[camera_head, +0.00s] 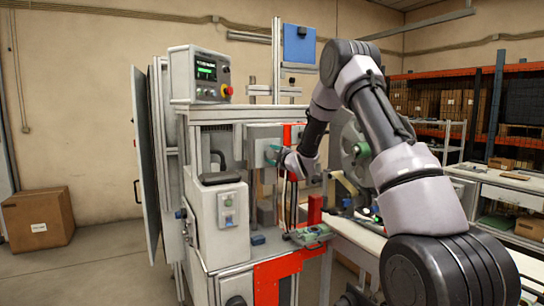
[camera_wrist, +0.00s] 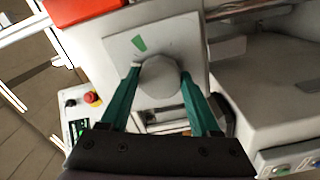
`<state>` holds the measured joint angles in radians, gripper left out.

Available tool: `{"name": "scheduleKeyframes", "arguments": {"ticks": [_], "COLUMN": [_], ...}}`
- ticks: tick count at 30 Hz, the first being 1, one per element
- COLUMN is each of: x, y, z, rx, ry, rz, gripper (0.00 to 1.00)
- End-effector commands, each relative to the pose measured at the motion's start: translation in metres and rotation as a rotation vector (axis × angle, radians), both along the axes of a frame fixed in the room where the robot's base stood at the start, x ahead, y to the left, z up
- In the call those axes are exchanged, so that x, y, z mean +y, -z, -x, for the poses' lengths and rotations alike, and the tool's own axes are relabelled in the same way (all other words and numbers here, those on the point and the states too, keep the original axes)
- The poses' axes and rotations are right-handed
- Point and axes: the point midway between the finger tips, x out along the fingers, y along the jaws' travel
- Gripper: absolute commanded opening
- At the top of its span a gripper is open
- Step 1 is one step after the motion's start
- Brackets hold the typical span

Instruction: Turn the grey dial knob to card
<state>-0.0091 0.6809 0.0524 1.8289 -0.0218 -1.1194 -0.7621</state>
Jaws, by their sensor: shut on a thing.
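The grey dial knob (camera_wrist: 160,80) is a round grey disc on a pale plate (camera_wrist: 176,36) in the wrist view. A green mark (camera_wrist: 139,43) is on the plate beside the knob. My gripper (camera_wrist: 160,73) has its two teal fingers on either side of the knob, shut on it. In the head view my gripper (camera_head: 273,154) is at the front of a grey box (camera_head: 262,133) on the machine. The knob is too small and covered to make out there. I cannot read any "card" label or tell the knob's setting.
A control box (camera_head: 197,75) with a green-lit screen and a red button sits on top of the machine. A red post (camera_head: 315,210) and a large grey reel (camera_head: 350,150) are close to my arm. A cardboard box (camera_head: 38,218) lies on the floor at left.

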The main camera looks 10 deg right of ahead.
Motion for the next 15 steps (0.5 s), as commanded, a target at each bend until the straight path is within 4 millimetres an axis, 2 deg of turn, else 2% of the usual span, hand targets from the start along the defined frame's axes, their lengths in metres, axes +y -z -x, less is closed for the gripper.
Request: {"name": "scheduleKeyframes", "arguments": {"ticks": [15], "x": [-0.0003], "y": [0.0022], "z": [0.0005], "rx": [0.143], "ry": [0.000], "rz": [-0.427], "gripper": [0.08]}}
